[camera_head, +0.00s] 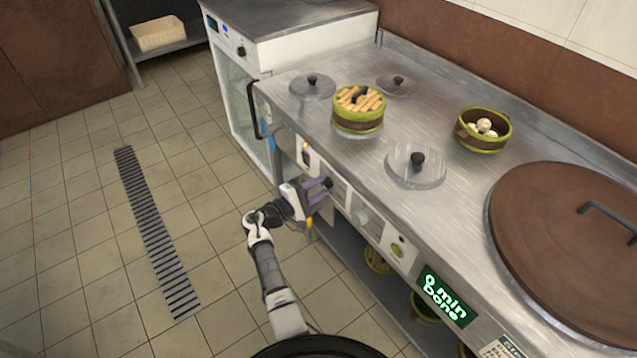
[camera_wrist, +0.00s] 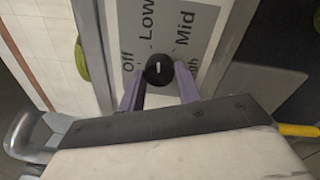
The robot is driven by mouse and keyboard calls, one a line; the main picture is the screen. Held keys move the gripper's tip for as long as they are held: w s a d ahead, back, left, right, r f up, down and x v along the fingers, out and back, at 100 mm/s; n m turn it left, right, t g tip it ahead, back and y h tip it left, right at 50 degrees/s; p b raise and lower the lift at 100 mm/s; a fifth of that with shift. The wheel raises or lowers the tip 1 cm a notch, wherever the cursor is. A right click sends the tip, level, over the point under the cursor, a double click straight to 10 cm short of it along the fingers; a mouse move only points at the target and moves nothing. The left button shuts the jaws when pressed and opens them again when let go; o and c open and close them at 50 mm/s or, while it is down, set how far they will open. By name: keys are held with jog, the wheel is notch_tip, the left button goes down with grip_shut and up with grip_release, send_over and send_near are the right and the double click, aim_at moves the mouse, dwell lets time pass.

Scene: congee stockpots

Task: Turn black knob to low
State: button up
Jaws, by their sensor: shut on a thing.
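The black knob (camera_wrist: 158,72) sits on a light panel with the printed words Off, Low, Mid and High around it. Its short white mark stands nearly upright in the wrist view, pointing roughly between Low and Mid. My gripper (camera_wrist: 160,84) has its two purple fingers on either side of the knob, shut on it. In the head view my gripper (camera_head: 322,190) is at the front panel of the steel counter, and its fingers largely hide the knob there.
The tiled floor (camera_head: 90,240) is clear.

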jog(key=shift+n+p, duration=1.2)
jog(key=shift+n, duration=0.9)
jog(key=o, duration=1)
jog(key=b+v, duration=0.2)
jog(key=v, duration=1.2)
jog(key=shift+s+d, duration=0.15)
